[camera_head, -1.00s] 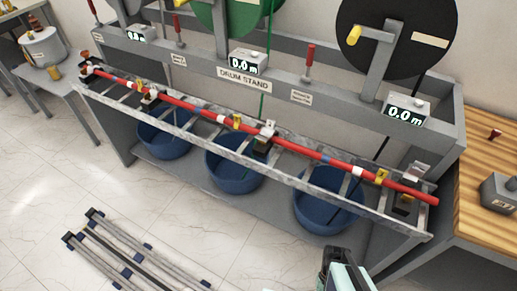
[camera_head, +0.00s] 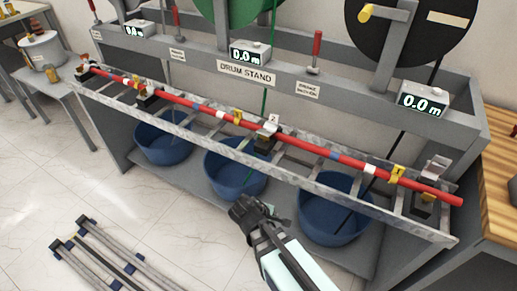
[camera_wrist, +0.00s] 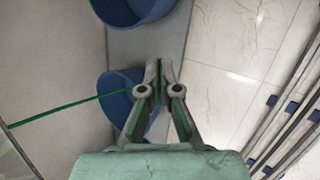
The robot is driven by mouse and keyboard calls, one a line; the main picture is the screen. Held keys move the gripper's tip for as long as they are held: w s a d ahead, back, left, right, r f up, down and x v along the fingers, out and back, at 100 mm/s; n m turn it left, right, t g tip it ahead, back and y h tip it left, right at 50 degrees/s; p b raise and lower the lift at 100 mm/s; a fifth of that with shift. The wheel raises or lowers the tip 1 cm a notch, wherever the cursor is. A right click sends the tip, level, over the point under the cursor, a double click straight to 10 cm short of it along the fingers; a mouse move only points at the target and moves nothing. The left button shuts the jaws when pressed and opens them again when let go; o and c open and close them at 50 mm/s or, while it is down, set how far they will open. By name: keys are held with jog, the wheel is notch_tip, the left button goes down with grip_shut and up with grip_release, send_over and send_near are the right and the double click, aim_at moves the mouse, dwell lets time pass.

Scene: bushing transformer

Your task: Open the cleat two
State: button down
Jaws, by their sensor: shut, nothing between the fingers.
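A cleat with a small tag marked 2 (camera_head: 267,132) sits on the ladder-like rail near the middle of the drum stand (camera_head: 247,71). A long red cable (camera_head: 320,151) with coloured bands runs along the rail and passes through this cleat. Whether its latch is shut is too small to tell. My gripper (camera_head: 240,207) is in front of and below the cleat, apart from it, over the lower blue tubs. In the wrist view my gripper (camera_wrist: 160,65) is shut and empty, with a blue tub and the floor beyond it. The cleat is not in the wrist view.
Other cleats stand on the rail at the right (camera_head: 425,197) and left (camera_head: 146,96). Blue tubs (camera_head: 237,170) stand on the shelf below. Metal ladder pieces (camera_head: 100,255) lie on the floor at lower left. A wooden table (camera_head: 500,165) is at the right.

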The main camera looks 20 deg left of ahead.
aim_at(263, 136)
jog(key=w+a+r+n+t+y+b, duration=0.1)
jog(key=a+r+n+t, duration=0.4)
jog(key=r, duration=0.4)
jog(key=w+a+r+n+t+b, duration=0.25)
jog(key=a+r+n, duration=0.35)
jog(key=a+r, duration=0.3)
jog(key=w+d+r+n, duration=0.1)
jog(key=w+n, duration=0.1)
jog(key=w, duration=0.1)
jog(key=w+d+r+n+t+p, duration=0.1)
jog(key=w+n, duration=0.1)
jog(key=w, duration=0.1)
jog(key=w+d+r+n+t, duration=0.1)
jog(key=w+n, duration=0.1)
jog(key=w, duration=0.2)
jog(key=shift+w+d+r, duration=0.1)
jog(key=shift+d+r, duration=0.15)
jog(key=shift+d, duration=0.15)
jog(key=shift+r+p, duration=0.1)
jog(key=shift+p, duration=0.25)
